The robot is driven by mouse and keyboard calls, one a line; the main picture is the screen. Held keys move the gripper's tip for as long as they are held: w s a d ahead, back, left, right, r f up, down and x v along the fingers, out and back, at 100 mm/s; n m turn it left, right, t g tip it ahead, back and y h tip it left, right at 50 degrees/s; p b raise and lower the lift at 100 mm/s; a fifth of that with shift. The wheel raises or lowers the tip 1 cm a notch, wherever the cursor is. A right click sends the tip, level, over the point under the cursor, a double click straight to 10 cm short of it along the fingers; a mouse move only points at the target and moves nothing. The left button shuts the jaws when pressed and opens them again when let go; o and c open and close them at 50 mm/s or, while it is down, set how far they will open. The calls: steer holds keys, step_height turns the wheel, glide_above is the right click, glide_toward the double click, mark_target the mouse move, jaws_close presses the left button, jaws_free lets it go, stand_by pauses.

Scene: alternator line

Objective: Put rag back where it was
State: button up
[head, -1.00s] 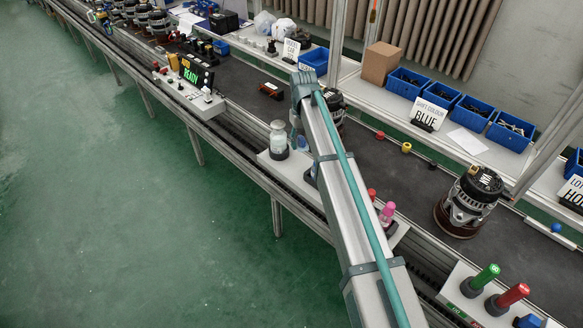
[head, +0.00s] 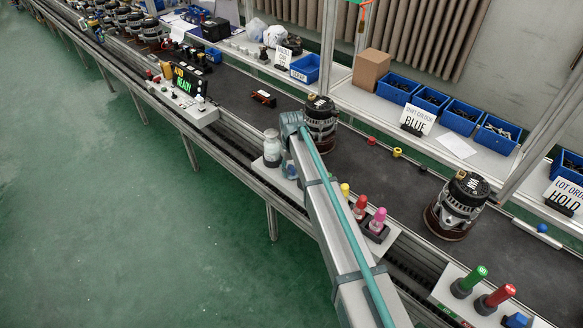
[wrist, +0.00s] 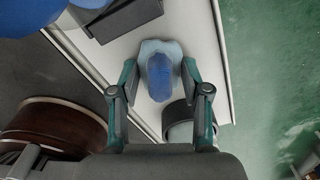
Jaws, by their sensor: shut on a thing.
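The rag (wrist: 160,72) is a blue cloth lump, light blue at the edge and darker in the middle, in the upper middle of the wrist view. My gripper (wrist: 159,68) has a finger on each side of the rag and is shut on it. The rag is over a pale shelf (wrist: 195,30); I cannot tell whether it touches it. In the head view my arm hides most of the gripper. A small bluish patch (head: 292,170) beside the arm's end may be the rag.
A glass jar (head: 272,148) stands on the shelf left of my arm's end. An alternator (head: 320,125) stands on the belt just behind. Red and pink bottles (head: 377,220) sit in a holder to the right. In the wrist view, a dark ring-shaped base (wrist: 180,130) is close to the right finger.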

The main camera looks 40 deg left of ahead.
mark_target(291, 167)
steer(key=o, duration=1.1)
steer(key=shift+f, duration=0.1)
step_height(291, 167, up, 12)
steer(key=b, duration=0.4)
steer(key=shift+r, duration=0.2)
steer(key=shift+f, duration=0.1)
